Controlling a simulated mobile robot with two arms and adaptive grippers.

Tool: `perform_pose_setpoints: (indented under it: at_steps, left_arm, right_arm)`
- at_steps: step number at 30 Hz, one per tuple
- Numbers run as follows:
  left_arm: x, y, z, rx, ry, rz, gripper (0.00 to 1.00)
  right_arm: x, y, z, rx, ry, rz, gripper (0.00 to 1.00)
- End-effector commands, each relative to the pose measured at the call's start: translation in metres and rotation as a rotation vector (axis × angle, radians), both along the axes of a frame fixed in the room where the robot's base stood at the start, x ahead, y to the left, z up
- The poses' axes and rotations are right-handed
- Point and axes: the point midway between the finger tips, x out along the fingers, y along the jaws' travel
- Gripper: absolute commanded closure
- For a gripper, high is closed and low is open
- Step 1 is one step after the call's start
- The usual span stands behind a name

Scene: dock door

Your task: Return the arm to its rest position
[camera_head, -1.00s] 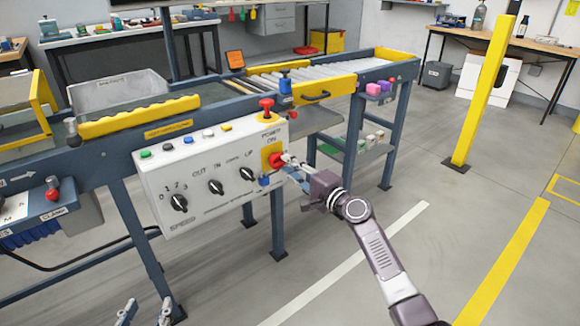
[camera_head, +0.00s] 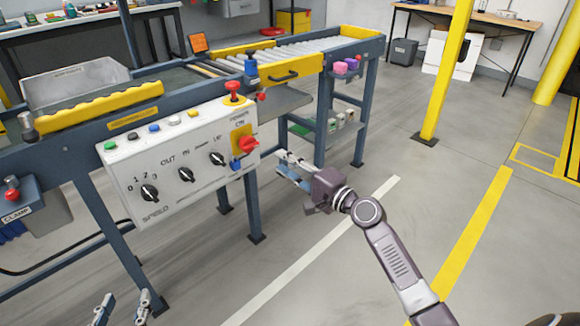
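My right arm comes in from the lower right. Its gripper (camera_head: 281,163) is in the air to the right of the control panel (camera_head: 178,197), clear of it. Its two fingers look apart with nothing between them. The red power knob (camera_head: 246,145) sits on its yellow plate at the panel's right end, and a gap shows between it and the fingertips. My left gripper (camera_head: 123,305) shows only at the bottom left edge, below the panel. Its two fingertips are apart and empty; the rest of that arm is out of view.
The conveyor frame (camera_head: 95,172) carries the panel, with a grey bin (camera_head: 75,88) on it. A red emergency button (camera_head: 233,90) stands above the panel. A yellow post (camera_head: 447,75) rises at the right. The floor (camera_head: 330,275) around my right arm is clear.

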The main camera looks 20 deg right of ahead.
Motion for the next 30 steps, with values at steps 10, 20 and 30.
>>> perform_pose_setpoints:
  at_steps: [10, 20, 30]
  left_arm:
    - [0.0, 0.0, 0.0, 0.0, 0.0, 0.0, 0.6]
    - [0.0, 0.0, 0.0, 0.0, -0.001, 0.001, 0.6]
    - [0.0, 0.0, 0.0, 0.0, 0.0, 0.0, 0.6]
  right_arm:
    - [-0.016, -0.006, 0.0, 0.001, -0.001, 0.0, 0.73]
    - [-0.016, -0.006, 0.0, 0.001, -0.001, 0.0, 0.73]
    - [-0.068, 0.067, -0.048, -0.408, -0.029, 0.082, 0.73]
